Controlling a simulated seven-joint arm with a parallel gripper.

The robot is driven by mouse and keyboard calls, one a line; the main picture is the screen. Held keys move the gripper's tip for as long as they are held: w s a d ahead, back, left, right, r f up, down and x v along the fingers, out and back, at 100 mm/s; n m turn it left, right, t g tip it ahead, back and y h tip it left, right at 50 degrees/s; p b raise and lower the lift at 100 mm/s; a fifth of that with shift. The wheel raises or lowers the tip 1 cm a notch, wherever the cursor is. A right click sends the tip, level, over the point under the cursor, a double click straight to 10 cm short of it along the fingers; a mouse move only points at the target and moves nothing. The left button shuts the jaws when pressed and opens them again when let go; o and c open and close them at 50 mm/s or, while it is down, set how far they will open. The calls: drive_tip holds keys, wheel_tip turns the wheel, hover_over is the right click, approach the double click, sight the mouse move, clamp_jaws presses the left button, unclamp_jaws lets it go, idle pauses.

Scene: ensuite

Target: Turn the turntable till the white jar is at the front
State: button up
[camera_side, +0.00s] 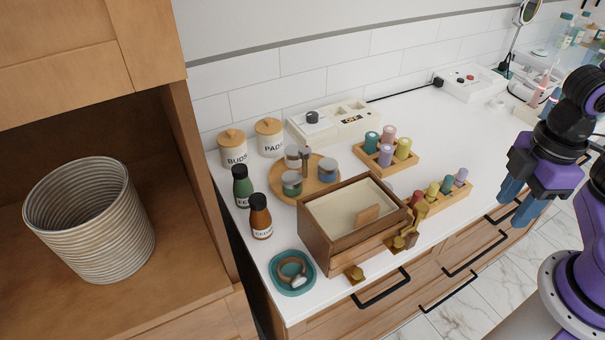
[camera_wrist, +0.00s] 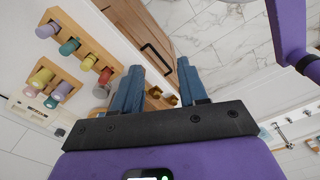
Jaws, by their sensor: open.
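The round wooden turntable (camera_side: 311,188) stands on the white counter in the side view, behind the wooden box. A pale, whitish jar (camera_side: 292,153) stands on its back left part. A green jar (camera_side: 291,185) is at its front left and a blue jar (camera_side: 327,172) at its right. A brownish-grey upright post (camera_side: 305,161) rises between them. My gripper (camera_side: 518,206) is open and empty, beyond the counter's front edge at the right, well away from the turntable. Its two blue fingers also show apart in the wrist view (camera_wrist: 160,80), where I cannot make out the turntable.
The open wooden box (camera_side: 317,233) stands in front of the turntable. Green (camera_side: 241,187) and brown (camera_side: 260,217) bottles stand left; canisters (camera_side: 233,150) behind. Peg racks (camera_side: 386,160) (camera_side: 445,199) stand right. A teal dish (camera_side: 288,284) sits near the front.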

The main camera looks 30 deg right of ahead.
drive_tip(key=o, duration=0.3)
drive_tip(key=shift+w+a, duration=0.1)
drive_tip(key=shift+a, duration=0.05)
wheel_tip(320, 180, up, 8)
drive_tip(key=m, duration=0.4)
hover_over(305, 149)
wheel_tip(305, 149, down, 18)
drive_tip(key=shift+r, duration=0.2)
clamp_jaws()
